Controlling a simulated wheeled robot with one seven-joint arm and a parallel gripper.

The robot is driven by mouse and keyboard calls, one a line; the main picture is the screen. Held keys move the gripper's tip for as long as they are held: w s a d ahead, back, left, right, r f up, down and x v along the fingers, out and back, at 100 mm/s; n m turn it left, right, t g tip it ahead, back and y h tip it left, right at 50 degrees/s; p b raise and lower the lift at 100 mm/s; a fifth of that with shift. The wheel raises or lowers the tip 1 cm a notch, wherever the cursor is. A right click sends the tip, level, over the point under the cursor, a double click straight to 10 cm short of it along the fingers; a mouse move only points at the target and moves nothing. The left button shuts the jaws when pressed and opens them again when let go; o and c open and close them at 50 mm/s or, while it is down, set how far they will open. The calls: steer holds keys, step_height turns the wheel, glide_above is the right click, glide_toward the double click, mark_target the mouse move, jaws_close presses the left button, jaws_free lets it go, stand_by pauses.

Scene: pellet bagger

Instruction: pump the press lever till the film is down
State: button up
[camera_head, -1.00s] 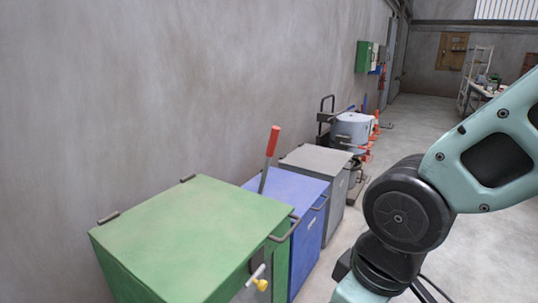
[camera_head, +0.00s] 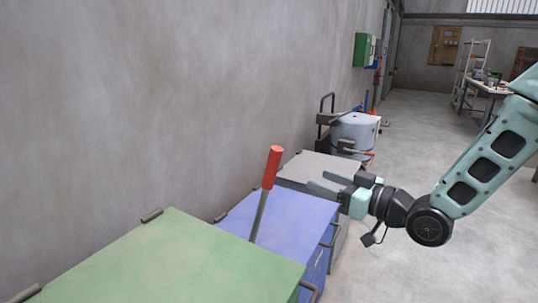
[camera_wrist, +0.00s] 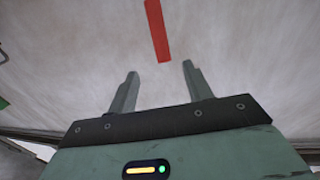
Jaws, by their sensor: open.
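The press lever, a grey rod with a red grip (camera_head: 272,167), stands up near the blue box, tilted slightly to the right at its top. Its lower end is hidden behind the green box. My gripper (camera_head: 322,184) is open and empty, to the right of the lever and above the blue and grey boxes, its fingers pointing left toward it. In the wrist view the red grip (camera_wrist: 157,30) shows ahead of and between the open fingers (camera_wrist: 157,85), apart from them. No film can be seen.
A green box (camera_head: 170,265) stands in front, then a blue box (camera_head: 285,222) and a grey box (camera_head: 318,170) along the wall. A round grey vessel (camera_head: 355,128) stands beyond. Open floor (camera_head: 420,150) lies to the right.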

steer(key=p+x, duration=0.2)
steer(key=x, duration=1.5)
steer(key=shift+w, duration=0.1)
jaws_close()
steer(key=shift+f, duration=0.1)
